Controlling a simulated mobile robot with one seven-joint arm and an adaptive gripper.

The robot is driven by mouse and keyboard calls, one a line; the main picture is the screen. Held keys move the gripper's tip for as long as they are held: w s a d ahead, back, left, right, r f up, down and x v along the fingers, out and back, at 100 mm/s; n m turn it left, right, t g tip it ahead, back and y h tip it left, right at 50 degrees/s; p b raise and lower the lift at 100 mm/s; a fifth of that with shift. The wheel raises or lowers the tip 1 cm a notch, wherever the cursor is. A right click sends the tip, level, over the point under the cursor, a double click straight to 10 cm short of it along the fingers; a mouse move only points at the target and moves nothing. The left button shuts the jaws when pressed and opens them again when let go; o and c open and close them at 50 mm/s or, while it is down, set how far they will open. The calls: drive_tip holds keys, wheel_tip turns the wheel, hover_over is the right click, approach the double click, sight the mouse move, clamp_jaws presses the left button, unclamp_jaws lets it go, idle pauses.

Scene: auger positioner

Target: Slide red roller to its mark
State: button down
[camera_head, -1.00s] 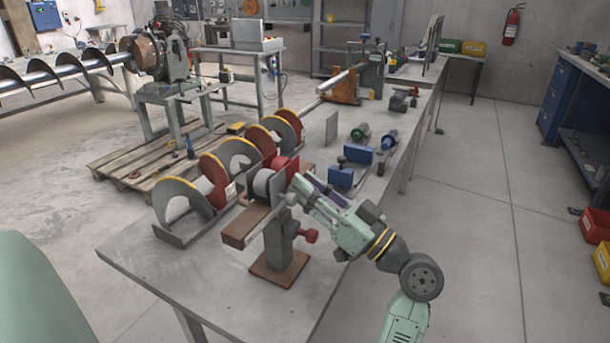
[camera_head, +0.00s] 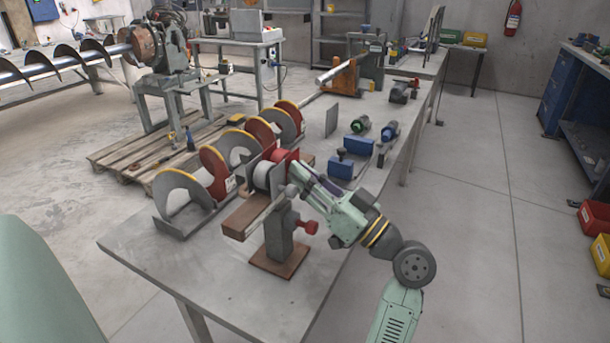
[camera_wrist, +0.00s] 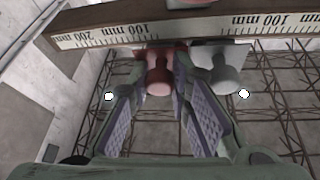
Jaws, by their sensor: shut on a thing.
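The red roller (camera_head: 283,155) sits on a wooden rail (camera_head: 243,216) on the workbench, beside a pale grey roller (camera_head: 262,174). My gripper (camera_head: 294,181) reaches in from the right at the rail. In the wrist view, my gripper's fingers (camera_wrist: 163,98) close around the red knob (camera_wrist: 158,75) below the rail. A grey knob (camera_wrist: 222,68) hangs just right of the right finger. The rail's scale (camera_wrist: 115,36) carries upside-down millimetre numbers. The mark for the red roller cannot be made out.
A clamp stand with a red knob (camera_head: 308,227) stands in front of the rail. Red and grey auger flights (camera_head: 180,195) line its left. Blue blocks (camera_head: 341,166) and motors (camera_head: 361,125) lie behind my gripper. The bench's front left is clear.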

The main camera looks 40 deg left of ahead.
drive_tip(key=shift+w, duration=0.15)
drive_tip(key=w+b, duration=0.1)
drive_tip(key=w, duration=0.1)
drive_tip(key=w+a+b, duration=0.1)
drive_tip(key=w, duration=0.1)
drive_tip(key=shift+w, duration=0.35)
drive_tip(key=c, duration=1.7)
unclamp_jaws()
drive_tip(key=v, duration=1.2)
drive_tip(key=shift+s+f, duration=0.1)
